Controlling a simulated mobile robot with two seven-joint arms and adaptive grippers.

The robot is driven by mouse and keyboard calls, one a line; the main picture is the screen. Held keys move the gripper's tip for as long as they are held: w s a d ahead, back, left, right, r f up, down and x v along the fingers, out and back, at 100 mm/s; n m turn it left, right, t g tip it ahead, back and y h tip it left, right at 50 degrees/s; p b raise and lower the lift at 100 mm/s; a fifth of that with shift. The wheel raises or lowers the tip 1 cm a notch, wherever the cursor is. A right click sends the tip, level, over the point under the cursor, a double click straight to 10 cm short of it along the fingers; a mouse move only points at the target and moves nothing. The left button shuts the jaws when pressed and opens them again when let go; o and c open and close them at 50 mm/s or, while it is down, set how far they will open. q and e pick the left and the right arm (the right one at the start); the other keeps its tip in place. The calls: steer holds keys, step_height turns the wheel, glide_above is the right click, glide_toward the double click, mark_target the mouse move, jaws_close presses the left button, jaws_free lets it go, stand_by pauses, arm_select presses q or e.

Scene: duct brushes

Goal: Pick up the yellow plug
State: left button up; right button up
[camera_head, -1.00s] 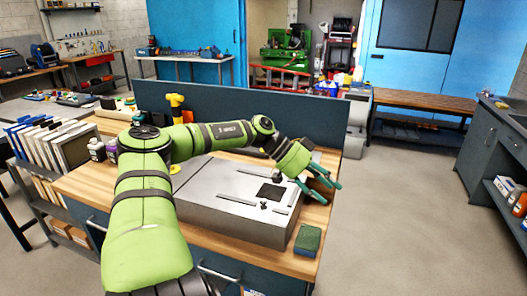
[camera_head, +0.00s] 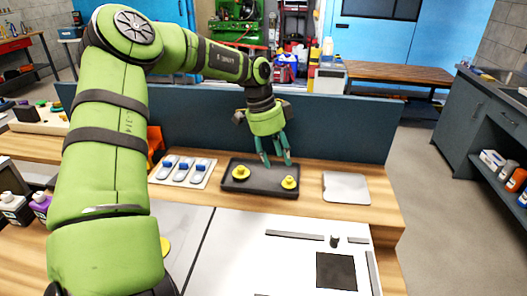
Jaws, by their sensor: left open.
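Two yellow plugs lie in a dark tray (camera_head: 262,187) on the wooden bench. One yellow plug (camera_head: 241,173) is at the tray's left and the other yellow plug (camera_head: 289,183) is at its right. My left gripper (camera_head: 277,163) points down over the tray's back edge, between the two plugs and nearer the right one. Its teal fingers are apart and nothing shows between them. I cannot tell how high the fingertips are above the tray. My right gripper is not in view.
A pale board with several blue-topped pieces (camera_head: 183,170) lies left of the tray. A grey plate (camera_head: 346,188) lies to the right. A dark panel (camera_head: 350,125) stands behind. A large pale box (camera_head: 290,262) is in front.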

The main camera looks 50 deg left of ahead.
mark_target(289, 179)
arm_select(q)
steer(key=d, duration=0.1)
steer(key=f+p, duration=0.1)
steer(key=d, duration=0.1)
steer(key=shift+w+d+f, duration=0.2)
steer(key=shift+d+f, duration=0.05)
steer(key=shift+d, duration=0.05)
steer(key=shift+p+x, duration=0.8)
steer(key=shift+x, duration=0.4)
steer(key=shift+w+a+f, duration=0.1)
steer(key=shift+w+f, duration=0.05)
steer(key=shift+f, duration=0.3)
steer(key=shift+w+f, duration=0.2)
steer(key=shift+f, duration=0.4)
steer(key=c, duration=0.5)
steer(key=shift+c, duration=1.2)
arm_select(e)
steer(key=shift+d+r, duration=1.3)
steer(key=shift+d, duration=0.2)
